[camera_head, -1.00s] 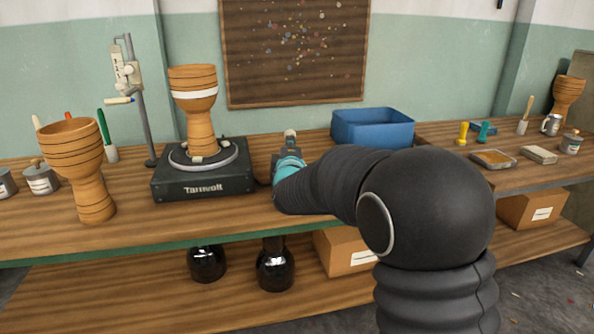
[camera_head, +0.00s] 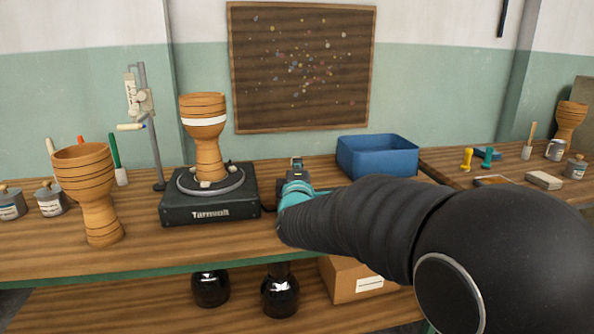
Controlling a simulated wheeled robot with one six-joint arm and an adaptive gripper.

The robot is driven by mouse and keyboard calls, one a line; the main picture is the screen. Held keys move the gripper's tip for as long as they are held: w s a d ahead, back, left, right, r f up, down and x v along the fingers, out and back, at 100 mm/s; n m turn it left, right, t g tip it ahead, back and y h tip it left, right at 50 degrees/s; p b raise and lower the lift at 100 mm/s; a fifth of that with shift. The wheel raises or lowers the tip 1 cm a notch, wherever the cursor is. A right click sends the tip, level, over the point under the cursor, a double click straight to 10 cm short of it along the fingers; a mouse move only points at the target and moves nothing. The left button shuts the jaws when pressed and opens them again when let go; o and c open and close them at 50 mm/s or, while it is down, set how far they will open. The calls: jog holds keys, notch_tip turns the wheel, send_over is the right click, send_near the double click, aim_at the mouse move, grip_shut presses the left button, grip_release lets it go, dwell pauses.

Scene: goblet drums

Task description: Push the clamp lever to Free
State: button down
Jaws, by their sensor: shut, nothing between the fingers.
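A grey metal post stand (camera_head: 152,130) rises from the bench at the left, behind the turntable. It carries a pale clamp block (camera_head: 138,98). A short lever with a cream handle (camera_head: 130,127) sticks out to the left below the block, with a small blue spot at its inner end; I take it to be the clamp lever. Any Free marking is too small to read. My gripper (camera_head: 297,163) is shut and empty over the bench, right of the turntable and well to the right of the lever. My wrist partly hides the gripper, and the fingertips are small.
A wooden goblet with a white band (camera_head: 206,150) stands on the black turntable (camera_head: 235,208), between my gripper and the stand. Another goblet (camera_head: 88,195) stands at the front left. Jars and brushes are at the far left. A blue bin (camera_head: 378,157) is right of my gripper.

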jog(key=shift+s+a+r, duration=0.1)
jog(key=shift+s+r, duration=0.35)
jog(key=shift+s, duration=0.4)
jog(key=shift+s+d+r, duration=0.1)
jog(key=shift+s+r, duration=0.4)
jog(key=shift+s, duration=0.4)
jog(key=shift+s+a+r, duration=0.1)
jog(key=shift+s+r, duration=0.35)
jog(key=shift+s, duration=0.4)
